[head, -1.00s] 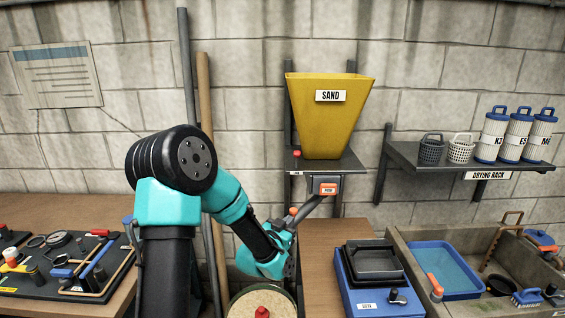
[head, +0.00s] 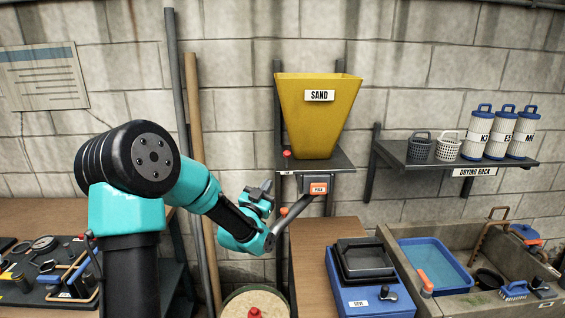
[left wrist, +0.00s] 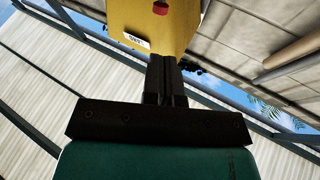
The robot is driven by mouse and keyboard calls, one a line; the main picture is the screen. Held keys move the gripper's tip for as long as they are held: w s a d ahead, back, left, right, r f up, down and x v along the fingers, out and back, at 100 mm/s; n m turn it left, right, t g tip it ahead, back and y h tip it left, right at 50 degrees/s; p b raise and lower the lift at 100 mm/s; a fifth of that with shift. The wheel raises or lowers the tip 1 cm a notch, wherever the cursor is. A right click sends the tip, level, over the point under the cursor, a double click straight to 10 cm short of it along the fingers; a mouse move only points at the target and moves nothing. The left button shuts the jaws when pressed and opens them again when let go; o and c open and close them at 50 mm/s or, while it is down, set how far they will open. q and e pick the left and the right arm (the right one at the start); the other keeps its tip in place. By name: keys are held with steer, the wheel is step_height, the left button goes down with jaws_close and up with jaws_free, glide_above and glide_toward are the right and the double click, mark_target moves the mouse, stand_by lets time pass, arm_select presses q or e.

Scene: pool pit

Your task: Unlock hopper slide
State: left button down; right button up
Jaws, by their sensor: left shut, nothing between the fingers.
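The yellow hopper (head: 318,115), labelled SAND, stands on a dark wall shelf (head: 335,161). A small red knob (head: 287,154) is at the shelf's left end, and a red knob (left wrist: 160,8) also shows at the top of the left wrist view. Under the shelf is a grey block with an orange label (head: 319,188). A grey bar (head: 295,213) slopes down-left from it, with an orange tip (head: 283,211) beside it. My left gripper (head: 262,188) points upward, shut and empty, below and left of the red knob, apart from it. In the left wrist view its fingers (left wrist: 165,75) are together below the hopper.
A round lidded drum (head: 240,306) stands below my left gripper. A wooden counter (head: 315,240) holds a blue box with a black tray (head: 372,295). A sink (head: 470,300) and a drying rack (head: 450,161) are at right; a tool board (head: 25,300) is at left.

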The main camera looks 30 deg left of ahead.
mark_target(285, 156)
arm_select(q)
steer(key=x, duration=1.1)
steer(key=shift+w, duration=0.25)
steer(key=shift+w+r, duration=0.15)
steer(key=shift+w, duration=0.05)
steer(key=shift+a, duration=0.15)
